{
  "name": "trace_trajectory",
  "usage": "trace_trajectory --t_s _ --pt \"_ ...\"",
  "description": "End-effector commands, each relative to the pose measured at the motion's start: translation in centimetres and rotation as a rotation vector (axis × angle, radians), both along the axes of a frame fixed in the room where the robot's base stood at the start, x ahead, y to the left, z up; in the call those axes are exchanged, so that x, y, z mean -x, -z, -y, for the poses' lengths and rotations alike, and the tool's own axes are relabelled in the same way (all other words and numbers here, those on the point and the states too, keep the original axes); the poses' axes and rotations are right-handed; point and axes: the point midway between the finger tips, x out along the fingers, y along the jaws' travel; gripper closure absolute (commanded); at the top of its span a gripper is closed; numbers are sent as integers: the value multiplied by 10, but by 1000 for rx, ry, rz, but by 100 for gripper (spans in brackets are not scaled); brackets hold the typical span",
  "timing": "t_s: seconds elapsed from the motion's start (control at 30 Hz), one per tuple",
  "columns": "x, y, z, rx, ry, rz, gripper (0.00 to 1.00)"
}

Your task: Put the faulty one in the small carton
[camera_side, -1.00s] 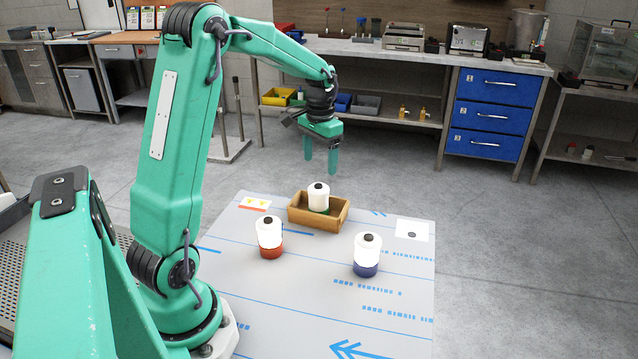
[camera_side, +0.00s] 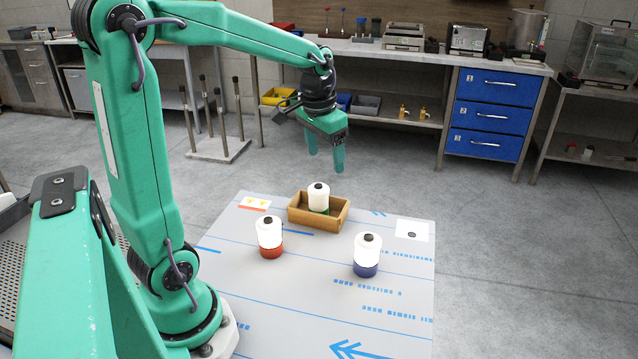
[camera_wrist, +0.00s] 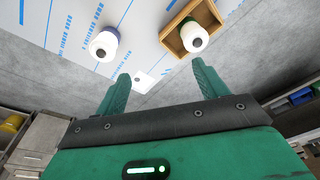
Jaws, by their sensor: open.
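The small carton (camera_side: 335,219) is an open brown box near the back of the table. A white bottle with a black cap and green base (camera_side: 318,197) stands upright in it. A white bottle with a red base (camera_side: 269,238) stands at the left in front of the carton. A white bottle with a blue base (camera_side: 367,254) stands at the right. My gripper (camera_side: 326,163) is open and empty, above and behind the carton. In the wrist view the carton (camera_wrist: 172,38), the green-based bottle (camera_wrist: 194,37) and the blue-based bottle (camera_wrist: 104,46) lie beyond my fingers (camera_wrist: 162,90).
A white card with a dark dot (camera_side: 412,230) lies at the back right. The table's front (camera_side: 300,310) is clear. A workbench (camera_side: 430,58) with blue drawers stands behind.

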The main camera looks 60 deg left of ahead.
Motion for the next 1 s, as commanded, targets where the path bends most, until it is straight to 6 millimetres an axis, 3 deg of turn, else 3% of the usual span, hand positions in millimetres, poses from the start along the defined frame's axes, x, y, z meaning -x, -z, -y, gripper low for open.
trace_trajectory --t_s 0.2,0.5,0.8,1.0 --pt "31 -21 41 -15 37 85 28" --pt "78 -32 85 -17 83 198 28" --pt "121 -28 115 -2 125 300 28" --pt "134 -24 123 7 138 333 28"
